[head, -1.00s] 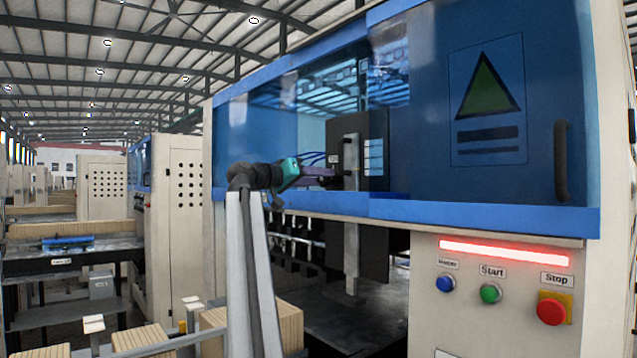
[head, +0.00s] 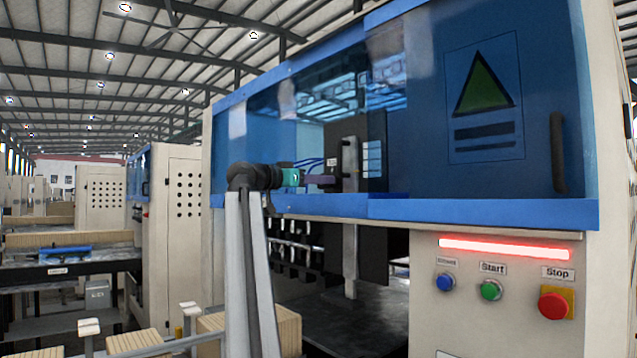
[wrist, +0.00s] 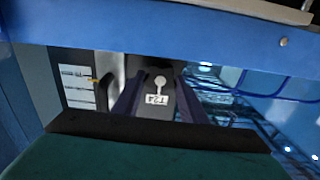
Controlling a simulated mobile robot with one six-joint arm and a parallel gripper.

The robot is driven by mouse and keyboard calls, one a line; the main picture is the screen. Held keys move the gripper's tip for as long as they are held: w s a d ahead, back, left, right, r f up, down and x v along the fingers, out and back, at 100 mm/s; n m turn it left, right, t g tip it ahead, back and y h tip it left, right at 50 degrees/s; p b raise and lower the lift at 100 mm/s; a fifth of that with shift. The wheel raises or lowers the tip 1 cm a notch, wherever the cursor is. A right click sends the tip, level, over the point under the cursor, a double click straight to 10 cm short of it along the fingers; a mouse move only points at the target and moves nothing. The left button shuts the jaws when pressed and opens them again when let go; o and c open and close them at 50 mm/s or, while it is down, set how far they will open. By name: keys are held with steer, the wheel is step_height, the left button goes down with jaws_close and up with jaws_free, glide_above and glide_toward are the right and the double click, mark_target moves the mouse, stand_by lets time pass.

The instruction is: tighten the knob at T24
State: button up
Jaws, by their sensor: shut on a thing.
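The T24 label (wrist: 160,99) shows upside down in the wrist view, with a pale round mark on a short stem beside it on a dark surface. The purple fingers of my gripper (wrist: 160,106) lie on either side of it. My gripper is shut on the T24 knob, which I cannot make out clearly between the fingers. In the head view my gripper (head: 334,181) reaches through the machine's opening to the dark unit, just below a small white label (head: 331,162) too small to read.
The blue guard (head: 485,208) crosses close by my gripper and shows as a blue beam (wrist: 100,68) in the wrist view. Start (head: 491,290) and Stop (head: 553,305) buttons sit on the front panel. Stacked boards (head: 135,341) stand low on the left.

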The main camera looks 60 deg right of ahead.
steer(key=shift+f, duration=0.1)
stand_by(0.3)
steer(key=o, duration=1.1)
steer(key=shift+c, duration=0.2)
steer(key=shift+a, duration=0.1)
steer(key=b+v, duration=0.4)
steer(key=v, duration=0.9)
steer(key=shift+a, duration=0.35)
steer(key=shift+d, duration=0.1)
steer(key=p+x, duration=0.3)
steer(key=x, duration=0.9)
steer(key=shift+w, duration=0.15)
